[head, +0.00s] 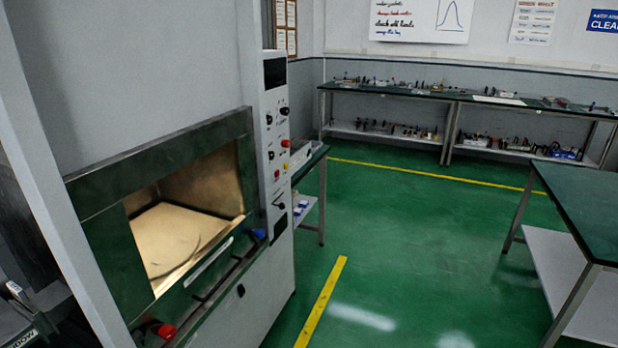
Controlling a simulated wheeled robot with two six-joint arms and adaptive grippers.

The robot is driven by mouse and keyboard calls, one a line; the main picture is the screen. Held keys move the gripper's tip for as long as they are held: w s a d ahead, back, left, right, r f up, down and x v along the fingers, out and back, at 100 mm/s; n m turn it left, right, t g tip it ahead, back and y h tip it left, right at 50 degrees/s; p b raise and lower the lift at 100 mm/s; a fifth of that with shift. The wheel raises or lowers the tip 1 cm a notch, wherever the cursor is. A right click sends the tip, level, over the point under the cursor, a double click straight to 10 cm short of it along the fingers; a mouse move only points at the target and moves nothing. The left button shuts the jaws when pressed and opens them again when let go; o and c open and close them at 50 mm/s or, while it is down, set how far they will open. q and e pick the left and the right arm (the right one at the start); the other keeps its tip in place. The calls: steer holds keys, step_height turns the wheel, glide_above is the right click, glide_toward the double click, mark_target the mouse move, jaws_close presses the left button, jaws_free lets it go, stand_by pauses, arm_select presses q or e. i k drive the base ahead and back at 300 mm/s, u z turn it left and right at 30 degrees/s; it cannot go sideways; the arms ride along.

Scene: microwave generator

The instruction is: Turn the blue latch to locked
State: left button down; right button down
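A small blue latch (259,234) sits at the right end of the dark green front frame of the microwave generator, below the open chamber and beside the control panel. It is small, and its exact turn position is hard to tell. The chamber (185,225) shows a bright tan interior with a round plate mark on its floor. My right gripper is not in view.
A red knob (167,331) is at the lower front of the machine. The control panel (276,140) has several knobs and buttons. A green-topped table (590,205) stands at right, and a long bench (450,97) lines the back wall. The green floor (400,240) between is clear.

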mark_target(257, 234)
steer(key=k, duration=0.55)
steer(key=z, duration=0.85)
steer(key=i, duration=1.2)
steer(key=z, duration=0.55)
steer(key=i, duration=1.2)
steer(key=u, duration=0.85)
steer(key=i, duration=0.8)
steer(key=u, duration=0.9)
